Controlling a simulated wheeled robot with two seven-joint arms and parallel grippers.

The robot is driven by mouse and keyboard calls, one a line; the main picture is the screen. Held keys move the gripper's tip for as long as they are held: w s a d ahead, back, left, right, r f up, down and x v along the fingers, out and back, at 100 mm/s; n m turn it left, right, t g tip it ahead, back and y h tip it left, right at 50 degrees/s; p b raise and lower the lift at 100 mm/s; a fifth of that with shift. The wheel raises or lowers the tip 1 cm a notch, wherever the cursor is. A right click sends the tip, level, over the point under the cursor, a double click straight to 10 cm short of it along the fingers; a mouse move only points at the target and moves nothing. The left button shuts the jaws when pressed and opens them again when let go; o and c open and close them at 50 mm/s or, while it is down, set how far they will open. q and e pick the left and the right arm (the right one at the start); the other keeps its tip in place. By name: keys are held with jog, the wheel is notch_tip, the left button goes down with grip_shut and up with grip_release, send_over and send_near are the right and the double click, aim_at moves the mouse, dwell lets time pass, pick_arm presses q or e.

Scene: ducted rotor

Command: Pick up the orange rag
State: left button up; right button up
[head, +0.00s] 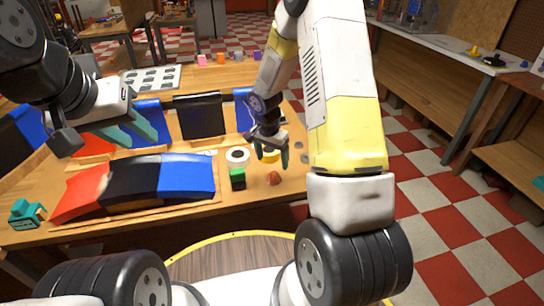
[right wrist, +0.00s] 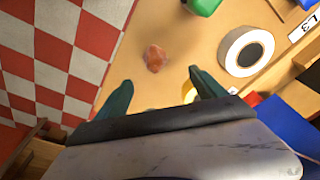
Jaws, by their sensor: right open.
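The orange rag (head: 274,178) is a small crumpled lump on the wooden table near its front right edge. In the right wrist view the rag (right wrist: 154,58) lies on bare tabletop, just beyond the fingertips and roughly centred between them. My right gripper (head: 271,160) is open and empty, pointing down above the table slightly behind the rag; its teal fingers also show in the right wrist view (right wrist: 160,76). Nothing touches the rag as far as I can see. My left gripper (head: 143,146) is at the left over the panels, with its teal fingers apart and empty.
A green-topped block (head: 238,178) stands left of the rag. A white tape roll (head: 237,156) is behind it, and a yellow ring (head: 270,156) is by my right fingers. Red, black and blue curved panels (head: 130,183) fill the left. A teal tool (head: 27,213) lies far left.

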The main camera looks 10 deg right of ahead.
aim_at(274, 172)
jog(key=f, duration=0.6)
jog(key=shift+s+d+f, duration=0.25)
jog(key=shift+d+f, duration=0.05)
jog(key=shift+w+f, duration=0.1)
jog(key=shift+f, duration=0.45)
jog(key=c, duration=1.5)
jog(key=shift+o, duration=0.2)
jog(key=shift+r, duration=0.15)
jog(key=shift+r, duration=0.5)
notch_tip(274, 172, up, 2)
jog(key=shift+r, duration=0.15)
jog(key=s+a, duration=0.3)
jog(key=s, duration=0.4)
jog(key=s+a+r, duration=0.1)
jog(key=s+a, duration=0.3)
jog(key=s, duration=0.3)
jog(key=shift+a+r, duration=0.25)
jog(key=shift+s, duration=0.1)
